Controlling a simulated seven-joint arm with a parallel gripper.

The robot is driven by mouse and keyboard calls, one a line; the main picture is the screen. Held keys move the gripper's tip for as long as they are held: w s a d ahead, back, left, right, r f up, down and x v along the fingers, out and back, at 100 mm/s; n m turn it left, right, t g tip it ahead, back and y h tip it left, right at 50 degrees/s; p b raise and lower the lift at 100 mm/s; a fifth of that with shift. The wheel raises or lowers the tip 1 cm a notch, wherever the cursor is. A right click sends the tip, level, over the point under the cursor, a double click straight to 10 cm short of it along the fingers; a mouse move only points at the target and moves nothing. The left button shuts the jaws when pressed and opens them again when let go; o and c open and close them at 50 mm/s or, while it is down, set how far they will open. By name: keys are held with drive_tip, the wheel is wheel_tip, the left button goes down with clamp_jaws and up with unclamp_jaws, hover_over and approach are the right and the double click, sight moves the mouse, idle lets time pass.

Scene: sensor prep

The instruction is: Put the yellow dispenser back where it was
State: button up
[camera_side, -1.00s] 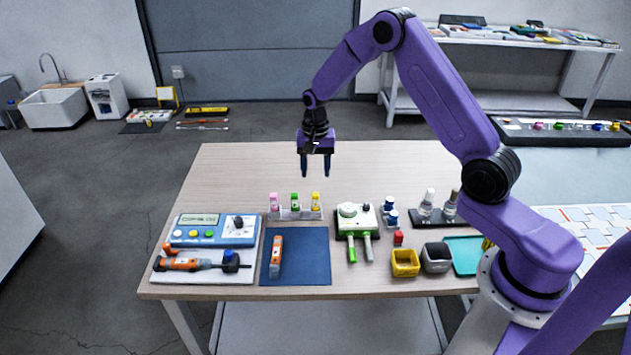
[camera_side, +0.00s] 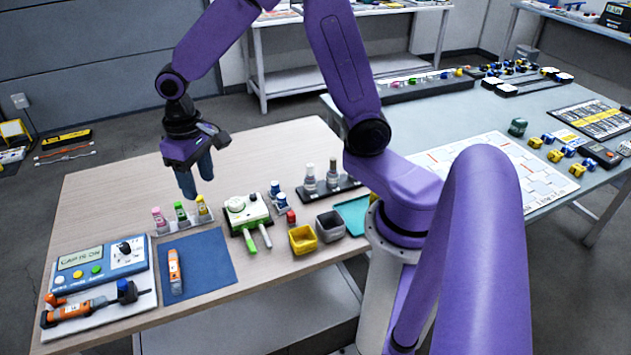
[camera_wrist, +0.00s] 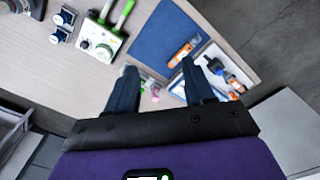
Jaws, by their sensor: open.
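The yellow dispenser (camera_side: 202,207) looks to be the small yellow-topped bottle at the right end of a clear rack (camera_side: 183,226). It stands upright beside a green one (camera_side: 181,212) and a pink one (camera_side: 159,218). My gripper (camera_side: 195,184) is open and empty, pointing down above the table near the rack, apart from the bottles. In the wrist view my gripper's fingers (camera_wrist: 160,85) stand apart. Pink shows between them, and I cannot make out the yellow dispenser there.
A blue mat (camera_side: 212,263) with an orange tool (camera_side: 174,271) lies in front of the rack. A white-and-green device (camera_side: 244,212) stands right of it, with a yellow bin (camera_side: 302,239) and a grey bin (camera_side: 330,226) further right. The back left tabletop is clear.

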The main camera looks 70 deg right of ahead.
drive_tip(key=s+d+r+n, duration=0.1)
drive_tip(key=s+n, duration=0.5)
drive_tip(key=s, duration=0.6)
drive_tip(key=s+d+r+n, duration=0.1)
drive_tip(key=s+r+n, duration=0.2)
drive_tip(key=s, duration=0.9)
drive_tip(key=n, duration=0.3)
drive_tip(key=shift+d, duration=0.15)
drive_tip(key=shift+c, duration=0.4)
